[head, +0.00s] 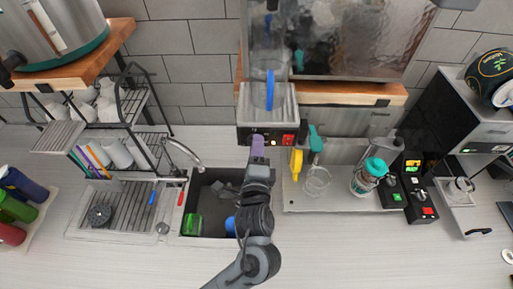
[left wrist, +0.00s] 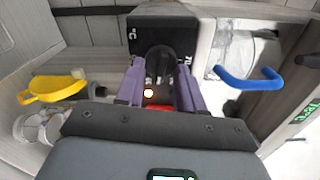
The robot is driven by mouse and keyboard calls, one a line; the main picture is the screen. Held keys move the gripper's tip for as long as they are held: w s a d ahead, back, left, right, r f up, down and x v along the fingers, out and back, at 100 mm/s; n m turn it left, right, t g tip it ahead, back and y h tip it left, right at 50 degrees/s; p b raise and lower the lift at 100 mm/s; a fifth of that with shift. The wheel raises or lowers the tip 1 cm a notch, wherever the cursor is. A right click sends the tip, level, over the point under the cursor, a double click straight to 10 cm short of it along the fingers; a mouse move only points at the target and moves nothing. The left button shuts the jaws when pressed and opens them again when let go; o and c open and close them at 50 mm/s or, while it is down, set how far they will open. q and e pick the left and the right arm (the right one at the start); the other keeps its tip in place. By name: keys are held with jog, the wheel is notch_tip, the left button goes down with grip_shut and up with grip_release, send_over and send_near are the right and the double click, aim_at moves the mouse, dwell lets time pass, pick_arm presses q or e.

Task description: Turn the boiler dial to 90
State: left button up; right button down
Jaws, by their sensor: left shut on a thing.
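The boiler's black control panel (head: 269,135) faces forward under a grey metal box in the head view. In the left wrist view the same panel (left wrist: 177,33) shows "°C" and what looks like "70" at its edges. My left gripper (head: 257,146) is at the left part of this panel. Its two purple fingers (left wrist: 160,88) are shut on the dark dial (left wrist: 160,62), one on each side. The dial's pointer and exact setting cannot be read. A red switch (head: 288,139) and a small light sit beside the dial. My right gripper is not in view.
A blue handle (head: 270,90) stands out above the panel. A yellow-handled tool (head: 296,164), a glass (head: 317,180) and a teal-lidded jar (head: 369,176) stand to the right. The sink (head: 205,190) lies below left. Bare counter (head: 345,245) is at the front.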

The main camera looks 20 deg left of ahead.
pick_arm(q)
jog(key=shift+f+m, duration=0.1)
jog(key=shift+m, duration=1.8)
jog(key=o, duration=1)
jog(key=b+v, duration=0.2)
jog(key=v, duration=0.9)
jog(key=shift+a, duration=0.1)
